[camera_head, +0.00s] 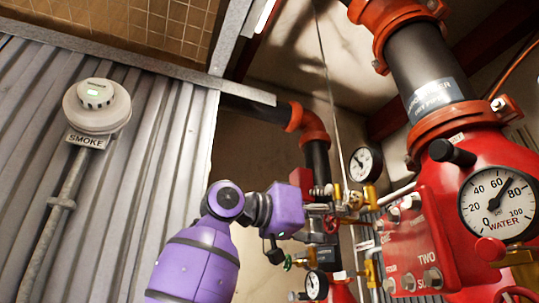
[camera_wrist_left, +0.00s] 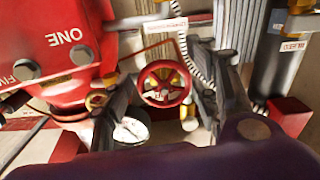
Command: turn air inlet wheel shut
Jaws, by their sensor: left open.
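A small red handwheel (camera_wrist_left: 165,83) with several spokes faces my left wrist camera. It appears between the two dark fingers of my left gripper (camera_wrist_left: 160,88), which is open. I cannot tell how far beyond the fingertips it lies, and I see no grip on it. In the head view my purple left arm reaches up to the valve pipework, with the gripper (camera_head: 322,203) close to a red wheel (camera_head: 331,224). The gripper partly hides the fittings there. No readable label names the air inlet wheel. My right gripper is not in view.
A large red riser body (camera_head: 455,190) with a water gauge (camera_head: 497,203) fills the right. Smaller gauges (camera_head: 366,164) and brass fittings crowd the gripper. A green wheel (camera_head: 287,263) sits lower. A smoke detector (camera_head: 97,105) hangs on the corrugated wall (camera_head: 150,150) at left.

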